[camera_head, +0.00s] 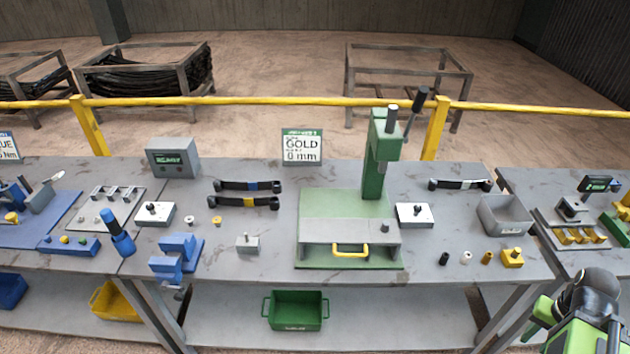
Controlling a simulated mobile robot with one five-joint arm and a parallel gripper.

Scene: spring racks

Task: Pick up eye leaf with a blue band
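The eye leaf with a blue band (252,185) is a dark, slightly bowed strip with an eye at each end. It lies on the grey bench left of the middle. A similar eye leaf with a gold band (247,202) lies just in front of it, close and nearly parallel. A third eye leaf with a pale band (462,184) lies on the right part of the bench. Part of my green and black arm shows at the lower right corner, well away from the leaves. Its fingers cannot be made out, and I see nothing held.
A green press (375,165) stands right of the blue-banded leaf. A grey display box (173,158) and a sign (302,146) stand behind. A blue fixture (177,257) and small blocks are in front. A yellow rail (270,102) runs behind the bench.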

